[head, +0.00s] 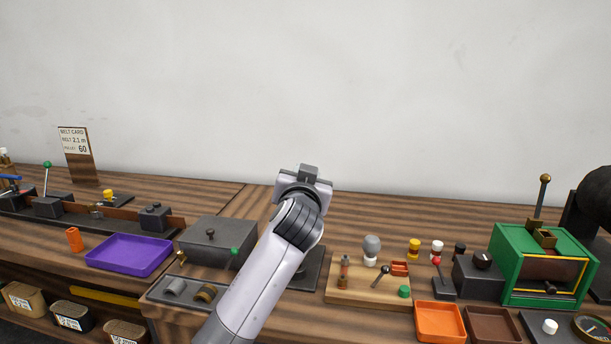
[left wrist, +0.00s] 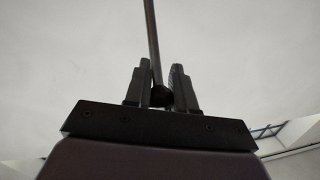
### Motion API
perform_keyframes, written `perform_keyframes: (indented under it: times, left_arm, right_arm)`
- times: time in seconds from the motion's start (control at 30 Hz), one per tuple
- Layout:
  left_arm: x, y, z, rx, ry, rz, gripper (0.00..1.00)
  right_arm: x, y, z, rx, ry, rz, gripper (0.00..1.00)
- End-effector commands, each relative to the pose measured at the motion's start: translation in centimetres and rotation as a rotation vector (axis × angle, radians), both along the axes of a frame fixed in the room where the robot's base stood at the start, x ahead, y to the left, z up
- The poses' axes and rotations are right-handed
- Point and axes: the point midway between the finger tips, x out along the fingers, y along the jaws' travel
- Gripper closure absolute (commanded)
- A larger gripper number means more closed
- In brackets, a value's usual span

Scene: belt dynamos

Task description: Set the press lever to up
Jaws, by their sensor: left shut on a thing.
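My left gripper (head: 309,172) is at the middle of the head view, above the back of the bench, with its arm rising from the bottom edge. In the left wrist view the fingers (left wrist: 161,72) are shut on a thin dark rod (left wrist: 152,40), which I take to be the press lever. A dark round knob (left wrist: 162,96) sits low between the fingers. In the head view the gripper and arm hide the lever. A dark grey base (head: 313,268) shows partly behind the arm and may be the press. My right gripper is out of view.
Left of the arm are a grey box (head: 216,240) and a purple tray (head: 129,255). Right of it are a wooden board (head: 345,293) with small parts, an orange tray (head: 440,322) and a green machine (head: 503,262) with a tall brass-knobbed lever (head: 541,196).

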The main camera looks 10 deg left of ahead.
Motion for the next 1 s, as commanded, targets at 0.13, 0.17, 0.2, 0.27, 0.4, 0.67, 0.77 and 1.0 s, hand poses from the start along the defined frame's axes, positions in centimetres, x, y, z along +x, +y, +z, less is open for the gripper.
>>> perform_keyframes:
  times: [0.13, 0.17, 0.2, 0.27, 0.4, 0.67, 0.77, 1.0]
  left_arm:
    - [0.1, 0.1, -1.1, -0.001, 0.024, 0.005, 0.53]
    - [0.1, 0.1, -1.0, -0.001, 0.023, 0.005, 0.5]
    - [0.1, 0.1, -0.9, 0.0, 0.02, 0.004, 0.5]
    - [0.1, 0.1, -0.8, 0.0, 0.017, 0.003, 0.5]
    - [0.0, 0.1, -0.6, -0.001, 0.013, 0.003, 0.5]
    - [-1.3, -0.2, -0.6, -0.001, 0.009, 0.0, 0.5]
    - [-2.5, -0.3, -0.6, -0.002, 0.01, 0.0, 0.5]
    - [-5.4, -0.7, -0.6, -0.002, 0.013, 0.001, 0.5]
  right_arm:
    - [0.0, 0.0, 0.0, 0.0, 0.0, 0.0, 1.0]
    - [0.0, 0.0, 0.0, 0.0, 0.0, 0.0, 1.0]
    - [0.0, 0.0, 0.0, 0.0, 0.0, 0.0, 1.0]
    - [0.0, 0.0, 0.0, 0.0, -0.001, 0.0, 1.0]
    - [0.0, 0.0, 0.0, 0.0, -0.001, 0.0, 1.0]
    - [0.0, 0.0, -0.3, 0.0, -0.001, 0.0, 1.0]
    - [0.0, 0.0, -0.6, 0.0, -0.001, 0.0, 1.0]
    - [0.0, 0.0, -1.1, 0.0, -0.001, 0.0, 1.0]
